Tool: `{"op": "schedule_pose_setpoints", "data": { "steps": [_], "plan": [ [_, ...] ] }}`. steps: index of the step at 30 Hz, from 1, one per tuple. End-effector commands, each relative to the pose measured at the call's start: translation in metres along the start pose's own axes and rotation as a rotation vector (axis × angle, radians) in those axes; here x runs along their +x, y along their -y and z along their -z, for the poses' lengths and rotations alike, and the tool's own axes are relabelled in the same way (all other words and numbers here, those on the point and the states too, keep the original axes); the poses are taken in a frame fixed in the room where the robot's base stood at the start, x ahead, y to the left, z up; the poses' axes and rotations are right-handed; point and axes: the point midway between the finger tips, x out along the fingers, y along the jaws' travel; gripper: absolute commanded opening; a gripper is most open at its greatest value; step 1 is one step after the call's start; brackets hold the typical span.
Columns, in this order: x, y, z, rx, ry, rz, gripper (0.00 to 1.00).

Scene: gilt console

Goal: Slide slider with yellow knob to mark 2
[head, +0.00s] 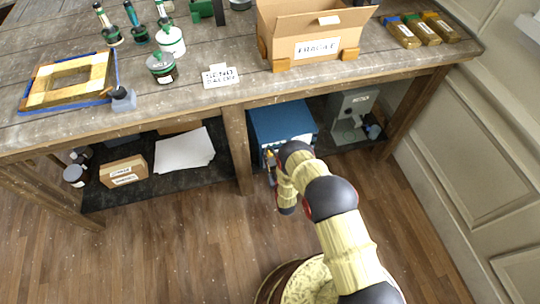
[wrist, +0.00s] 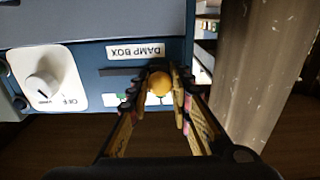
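The slider's yellow knob (wrist: 160,83) sits on the front of the blue damp box (wrist: 90,60), below its "DAMP BOX" label (wrist: 135,51). A dark horizontal slot shows to the left of the knob. My gripper (wrist: 161,76) has one finger on each side of the knob, close against it, and looks shut on it. The fingers hide part of the white scale strip under the knob, and its numbers cannot be read. In the head view the blue box (head: 283,122) stands on the shelf under the table, with my gripper (head: 270,165) at its front left.
A white dial plate (wrist: 45,78) with a round knob is left of the slider. A wooden table leg (wrist: 265,65) stands close on the right in the wrist view. In the head view a grey box (head: 350,112) stands right of the blue box.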

Motion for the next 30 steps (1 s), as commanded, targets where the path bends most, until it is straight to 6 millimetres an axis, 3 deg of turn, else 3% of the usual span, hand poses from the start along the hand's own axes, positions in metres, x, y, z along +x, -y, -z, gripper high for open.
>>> {"op": "schedule_pose_setpoints", "data": {
  "steps": [10, 26, 30],
  "plan": [
    [0.0, 0.0, 0.0, 0.0, 0.0, 0.0, 0.0],
    [-0.001, 0.0, 0.0, 0.0, 0.001, 0.0, 0.0],
    [-0.014, -0.005, 0.0, -0.001, 0.003, -0.001, 0.0]
  ]
}}
